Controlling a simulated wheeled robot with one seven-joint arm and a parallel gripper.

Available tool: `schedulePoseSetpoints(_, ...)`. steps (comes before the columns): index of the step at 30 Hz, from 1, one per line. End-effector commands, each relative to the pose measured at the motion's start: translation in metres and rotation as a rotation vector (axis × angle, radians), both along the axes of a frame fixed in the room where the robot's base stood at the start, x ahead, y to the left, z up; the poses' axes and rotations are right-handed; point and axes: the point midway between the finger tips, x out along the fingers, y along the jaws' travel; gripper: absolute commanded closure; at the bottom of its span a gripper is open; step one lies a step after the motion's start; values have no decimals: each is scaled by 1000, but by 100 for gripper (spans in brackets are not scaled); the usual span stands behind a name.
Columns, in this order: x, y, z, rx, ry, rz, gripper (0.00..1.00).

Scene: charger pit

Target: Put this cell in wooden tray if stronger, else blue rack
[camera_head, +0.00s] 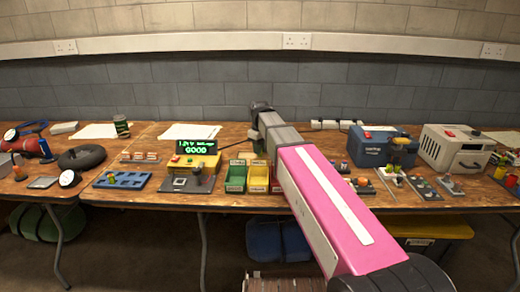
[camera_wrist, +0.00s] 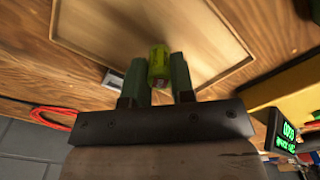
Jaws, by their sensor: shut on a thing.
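My gripper (camera_wrist: 158,72) is shut on a yellow-green cell (camera_wrist: 158,56) in the wrist view. The cell sticks out between the two dark green fingers. Behind it lies the wooden tray (camera_wrist: 108,32), pale and flat with a raised rim. The cell is in line with the tray; I cannot tell how high above it. The blue rack (camera_head: 122,180) is on the bench at the left in the head view. The yellow tester (camera_head: 193,170) stands right of it, its green display (camera_head: 195,146) showing a reading and "GOOD". My arm hides the gripper in the head view.
Green and yellow bins (camera_head: 236,177) stand at the bench's front edge, left of my arm. A blue charger box (camera_head: 370,146) and a white unit (camera_head: 456,148) stand to the right. A red cable (camera_wrist: 52,120) shows in the wrist view.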

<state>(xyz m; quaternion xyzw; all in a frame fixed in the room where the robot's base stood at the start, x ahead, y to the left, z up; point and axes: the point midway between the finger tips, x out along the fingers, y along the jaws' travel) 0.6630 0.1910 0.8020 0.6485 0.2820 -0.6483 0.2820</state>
Motion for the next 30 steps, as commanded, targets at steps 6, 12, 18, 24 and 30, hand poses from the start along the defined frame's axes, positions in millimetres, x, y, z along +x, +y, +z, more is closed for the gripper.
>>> schedulePoseSetpoints(6,0,0,-2,0,0,0,100)
schedulePoseSetpoints(12,0,0,-6,0,0,0,100)
schedulePoseSetpoints(18,0,0,-10,0,0,0,100)
schedulePoseSetpoints(24,0,0,-11,0,0,0,100)
schedulePoseSetpoints(30,0,0,-11,0,0,0,100)
